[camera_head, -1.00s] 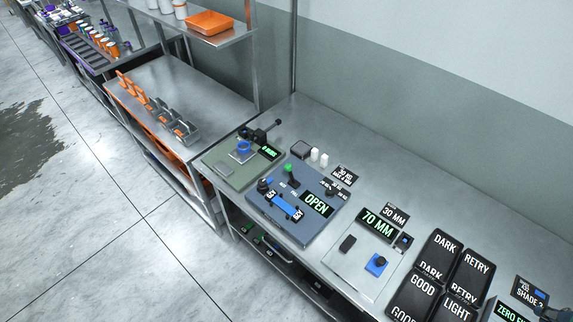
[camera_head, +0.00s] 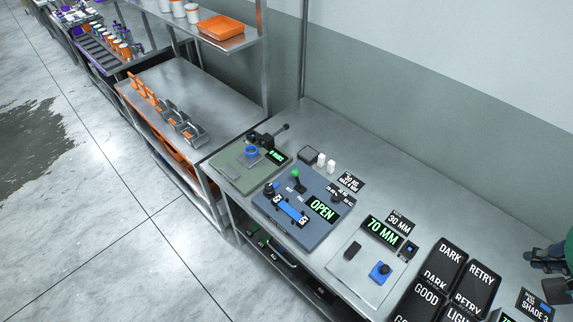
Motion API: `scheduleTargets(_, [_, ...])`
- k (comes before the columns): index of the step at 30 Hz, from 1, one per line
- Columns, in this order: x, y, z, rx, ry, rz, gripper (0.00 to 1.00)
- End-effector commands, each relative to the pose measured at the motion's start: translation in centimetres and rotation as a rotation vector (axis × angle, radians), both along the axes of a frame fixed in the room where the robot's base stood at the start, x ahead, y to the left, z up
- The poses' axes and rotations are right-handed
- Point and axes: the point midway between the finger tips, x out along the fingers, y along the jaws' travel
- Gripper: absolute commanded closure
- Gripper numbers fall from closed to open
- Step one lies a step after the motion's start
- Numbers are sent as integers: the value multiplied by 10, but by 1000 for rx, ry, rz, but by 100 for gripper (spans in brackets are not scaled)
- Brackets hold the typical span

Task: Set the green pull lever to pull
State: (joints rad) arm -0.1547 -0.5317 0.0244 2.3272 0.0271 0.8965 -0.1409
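The green pull lever (camera_head: 295,174) is a small green knob on a dark stem. It stands up from the left part of a blue-grey panel (camera_head: 318,238) on the steel bench. Small labels lie beside its stem, too small to read. The panel's display (camera_head: 322,208) reads OPEN in green. A blue bar (camera_head: 291,212) with white-marked ends lies on the panel's front. A dark shape with green parts, seemingly my gripper (camera_head: 546,260), is cut by the right edge, far from the lever. I cannot make out its fingers clearly, and nothing touches the lever.
A green board (camera_head: 232,176) with a black clamp stands left of the panel. A pale plate (camera_head: 345,275) with a 70 MM display (camera_head: 383,232) is to the right, then black DARK, RETRY, GOOD and LIGHT tiles (camera_head: 447,252). White cylinders and a dark block stand behind. Bare bench (camera_head: 420,185) lies along the wall.

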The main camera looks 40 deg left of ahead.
Motion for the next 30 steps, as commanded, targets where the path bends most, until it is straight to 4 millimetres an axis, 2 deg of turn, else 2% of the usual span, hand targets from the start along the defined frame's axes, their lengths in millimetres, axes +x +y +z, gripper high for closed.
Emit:
scheduleTargets(3, [20, 21, 5, -10, 16, 67, 100])
scheduleTargets(14, [73, 90, 8, -38, 53, 266, 100])
scheduleTargets(23, [110, 157, 0, -64, 83, 432, 100])
scheduleTargets(30, [134, 217, -13, -83, 103, 564, 100])
